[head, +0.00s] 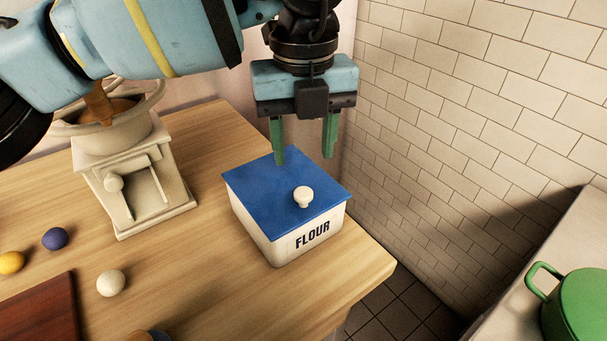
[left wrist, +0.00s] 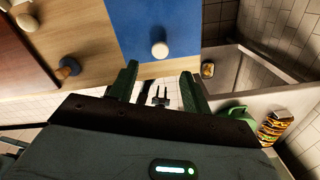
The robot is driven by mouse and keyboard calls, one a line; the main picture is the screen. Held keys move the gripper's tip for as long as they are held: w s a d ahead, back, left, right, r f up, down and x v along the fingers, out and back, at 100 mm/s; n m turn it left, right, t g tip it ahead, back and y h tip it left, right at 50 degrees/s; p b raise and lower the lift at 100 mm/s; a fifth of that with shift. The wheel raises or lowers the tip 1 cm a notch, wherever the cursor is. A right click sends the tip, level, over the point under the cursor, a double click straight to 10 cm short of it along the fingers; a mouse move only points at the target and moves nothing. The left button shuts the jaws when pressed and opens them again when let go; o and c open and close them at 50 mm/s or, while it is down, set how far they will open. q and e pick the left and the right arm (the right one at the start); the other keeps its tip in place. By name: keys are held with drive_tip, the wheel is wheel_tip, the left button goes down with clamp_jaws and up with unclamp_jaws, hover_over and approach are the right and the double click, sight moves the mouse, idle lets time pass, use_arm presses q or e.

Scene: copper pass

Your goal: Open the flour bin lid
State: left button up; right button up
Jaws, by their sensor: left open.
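The flour bin (head: 290,230) is a cream square box marked FLOUR, standing on the wooden counter near its right corner. Its flat blue lid (head: 262,182) lies on top and looks closed, with a round white knob (head: 303,196) near the front edge. My left gripper (head: 304,150) hangs above the back part of the lid, open and empty, its two green fingers pointing down. In the left wrist view the blue lid (left wrist: 150,20) and its knob (left wrist: 160,50) show ahead of the open fingers (left wrist: 160,80). The knob is not between the fingers. My right gripper is not in view.
A cream grinder (head: 130,170) stands left of the bin. A tiled wall (head: 440,110) rises behind; a green pot (head: 582,303) sits at far right.

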sight(303, 192)
use_arm(q)
wheel_tip(303, 192, down, 8)
drive_tip(key=shift+r, duration=0.2)
idle(0.3)
clamp_jaws()
